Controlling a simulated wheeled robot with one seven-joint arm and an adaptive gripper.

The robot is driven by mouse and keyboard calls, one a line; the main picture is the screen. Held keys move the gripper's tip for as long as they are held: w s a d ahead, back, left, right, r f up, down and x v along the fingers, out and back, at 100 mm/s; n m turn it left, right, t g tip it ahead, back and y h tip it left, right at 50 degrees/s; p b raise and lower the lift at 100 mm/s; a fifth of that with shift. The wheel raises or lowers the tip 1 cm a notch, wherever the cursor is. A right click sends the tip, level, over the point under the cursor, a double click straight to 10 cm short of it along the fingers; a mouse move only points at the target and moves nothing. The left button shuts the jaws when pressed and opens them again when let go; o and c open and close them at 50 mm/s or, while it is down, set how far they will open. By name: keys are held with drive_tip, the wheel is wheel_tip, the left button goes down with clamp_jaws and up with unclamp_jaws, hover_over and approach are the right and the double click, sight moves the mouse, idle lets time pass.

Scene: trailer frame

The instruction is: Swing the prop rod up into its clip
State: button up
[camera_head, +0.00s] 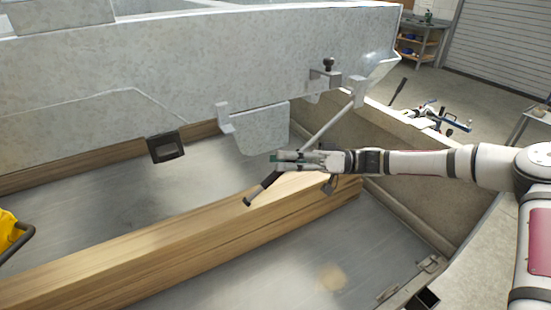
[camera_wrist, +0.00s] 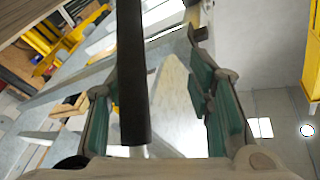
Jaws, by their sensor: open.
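The prop rod (camera_head: 327,122) is a grey bar that slants down and left from a bracket (camera_head: 357,92) under the steel beam. Its lower end has a black grip (camera_head: 262,188). A small pale hooked bracket on the beam's lower edge, left of the rod, looks like the clip (camera_head: 223,118); the rod is apart from it. My gripper (camera_head: 277,158) is at the rod's lower part and hides some of it. In the wrist view the black grip (camera_wrist: 132,75) runs between the teal-padded fingers of my open gripper (camera_wrist: 155,100). Contact with the pads cannot be told.
The galvanized beam (camera_head: 150,60) spans above. Stacked timber (camera_head: 160,250) lies just below the rod's end on the metal floor (camera_head: 300,270). A black-framed fitting (camera_head: 165,147) hangs from the beam at left. A trailer side wall (camera_head: 400,190) runs beneath my arm.

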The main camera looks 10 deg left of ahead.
drive_tip(key=shift+o, duration=0.4)
drive_tip(key=v, duration=0.9)
drive_tip(key=shift+d, duration=0.2)
drive_tip(key=shift+d+r, duration=0.1)
drive_tip(key=shift+d, duration=0.25)
drive_tip(key=shift+c, duration=0.4)
drive_tip(key=shift+w+d, duration=0.1)
